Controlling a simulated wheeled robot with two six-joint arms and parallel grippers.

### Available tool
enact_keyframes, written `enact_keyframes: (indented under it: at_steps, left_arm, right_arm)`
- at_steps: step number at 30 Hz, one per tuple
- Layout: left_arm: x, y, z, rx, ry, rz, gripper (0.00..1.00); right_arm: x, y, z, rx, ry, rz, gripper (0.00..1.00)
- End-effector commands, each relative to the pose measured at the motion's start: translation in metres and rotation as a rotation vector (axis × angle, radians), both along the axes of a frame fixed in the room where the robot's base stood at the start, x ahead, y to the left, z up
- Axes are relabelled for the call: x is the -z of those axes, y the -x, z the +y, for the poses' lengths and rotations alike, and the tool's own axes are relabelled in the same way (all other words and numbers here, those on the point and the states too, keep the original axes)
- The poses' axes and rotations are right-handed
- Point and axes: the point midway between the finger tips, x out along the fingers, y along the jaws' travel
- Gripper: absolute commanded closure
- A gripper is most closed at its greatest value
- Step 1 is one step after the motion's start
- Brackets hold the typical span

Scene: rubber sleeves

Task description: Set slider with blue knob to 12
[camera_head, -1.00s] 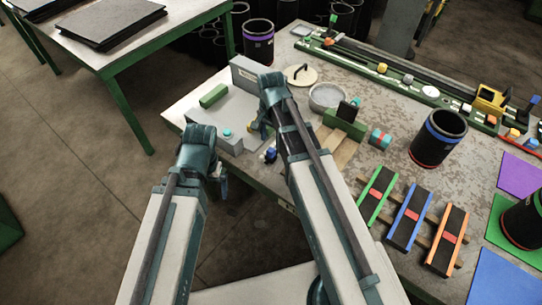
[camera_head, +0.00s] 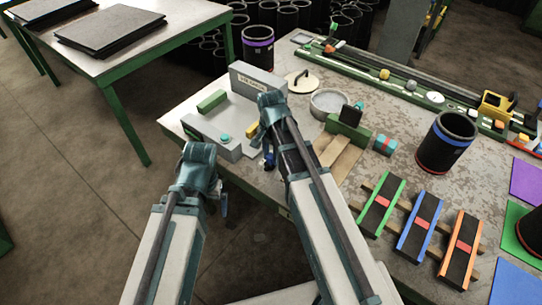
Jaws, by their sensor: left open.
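A small dark blue knob-like piece (camera_head: 269,160) shows at the table's front left edge, partly behind my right wrist. I cannot tell if it is the slider's knob, and no scale or number is readable. My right gripper (camera_head: 266,150) is over the front left edge of the table beside this blue piece; its fingers are mostly hidden by my arm. My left gripper (camera_head: 222,203) is open and empty, low in front of the table, left of my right arm and apart from the table things.
A grey fixture (camera_head: 258,80) with a green block (camera_head: 212,101) stands behind my grippers. Right of it are a round grey dish (camera_head: 329,102) and a green-fronted block (camera_head: 348,128). A long rail with coloured knobs (camera_head: 385,74) runs along the back.

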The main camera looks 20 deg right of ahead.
Motion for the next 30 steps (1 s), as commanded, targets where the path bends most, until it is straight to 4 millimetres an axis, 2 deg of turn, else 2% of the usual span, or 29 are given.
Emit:
enact_keyframes:
  at_steps: [1, 5, 30]
  left_arm:
    - [0.0, 0.0, 0.0, 0.0, 0.0, 0.0, 0.0]
    - [0.0, 0.0, 0.0, 0.0, 0.0, 0.0, 0.0]
    - [0.0001, 0.0, 0.0, 0.0, 0.0, 0.0, 0.0]
  right_arm:
    - [0.0, 0.0, 0.0, 0.0, 0.0, 0.0, 0.77]
    - [0.0, 0.0001, -0.0001, 0.0, 0.0, 0.0, 1.0]
    - [0.0001, 0.0001, 0.0, 0.0, 0.0, 0.0, 1.0]
